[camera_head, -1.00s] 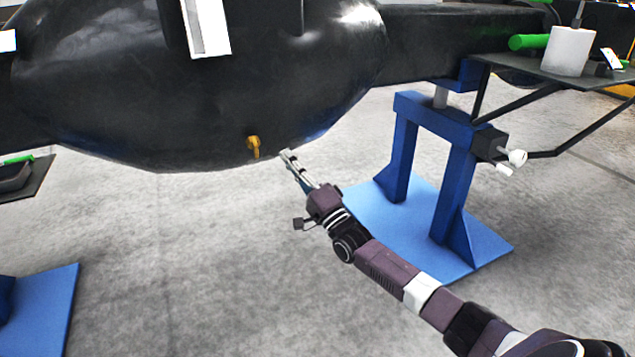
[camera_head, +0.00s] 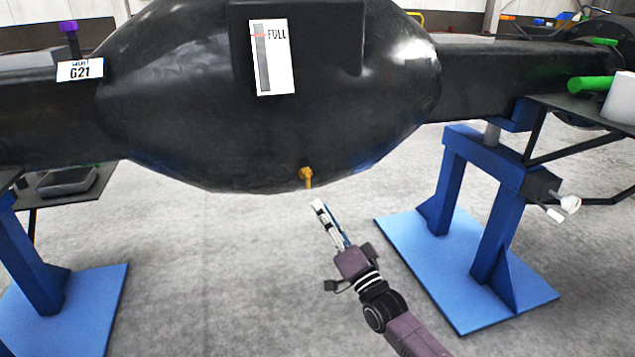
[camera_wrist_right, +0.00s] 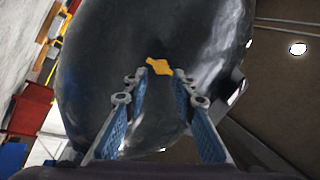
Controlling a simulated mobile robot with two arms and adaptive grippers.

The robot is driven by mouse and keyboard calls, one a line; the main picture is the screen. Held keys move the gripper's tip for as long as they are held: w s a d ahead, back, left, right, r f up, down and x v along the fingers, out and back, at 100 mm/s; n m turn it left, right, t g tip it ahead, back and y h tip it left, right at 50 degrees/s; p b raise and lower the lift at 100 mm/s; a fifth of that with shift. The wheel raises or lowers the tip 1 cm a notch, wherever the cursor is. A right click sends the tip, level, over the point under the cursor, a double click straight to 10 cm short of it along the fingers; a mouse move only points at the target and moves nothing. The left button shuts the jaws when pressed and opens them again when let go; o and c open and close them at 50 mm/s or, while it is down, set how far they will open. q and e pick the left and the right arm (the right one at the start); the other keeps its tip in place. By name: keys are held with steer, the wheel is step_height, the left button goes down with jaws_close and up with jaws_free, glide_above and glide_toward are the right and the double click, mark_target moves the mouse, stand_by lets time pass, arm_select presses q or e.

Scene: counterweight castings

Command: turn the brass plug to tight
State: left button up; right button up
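The brass plug (camera_head: 306,177) sticks out low on the underside of the big black casting (camera_head: 180,110). My right gripper (camera_head: 318,204) is just below and slightly right of the plug in the head view, apart from it. In the right wrist view the plug (camera_wrist_right: 159,67) shows yellow just beyond the fingertips, roughly between them. The two fingers of my right gripper (camera_wrist_right: 157,80) stand apart with nothing between them. My left gripper does not show in either view.
A shelf with a green cylinder (camera_head: 590,83) is at right. The floor below the plug is clear.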

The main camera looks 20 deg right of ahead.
mark_target(309, 183)
steer(key=w+a+r+n+g+h+p, duration=0.2)
steer(key=a+r+n+h+p, duration=0.1)
steer(key=r+n, duration=0.2)
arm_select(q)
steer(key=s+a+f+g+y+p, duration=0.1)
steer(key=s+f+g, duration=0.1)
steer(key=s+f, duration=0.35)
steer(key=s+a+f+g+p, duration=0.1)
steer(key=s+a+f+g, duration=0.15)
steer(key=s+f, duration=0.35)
arm_select(e)
steer(key=w+n+g+h, duration=0.1)
steer(key=w+d+n+h, duration=0.1)
steer(key=w, duration=0.1)
steer(key=w+d+f+g+b, duration=0.1)
steer(key=w, duration=0.1)
steer(key=shift+d+n+g+h, duration=0.1)
steer(key=shift+n+g+h, duration=0.2)
steer(key=shift+n+h, duration=0.1)
steer(key=shift+w+d+r, duration=0.1)
steer(key=shift+w+d, duration=0.1)
steer(key=shift+w, duration=0.65)
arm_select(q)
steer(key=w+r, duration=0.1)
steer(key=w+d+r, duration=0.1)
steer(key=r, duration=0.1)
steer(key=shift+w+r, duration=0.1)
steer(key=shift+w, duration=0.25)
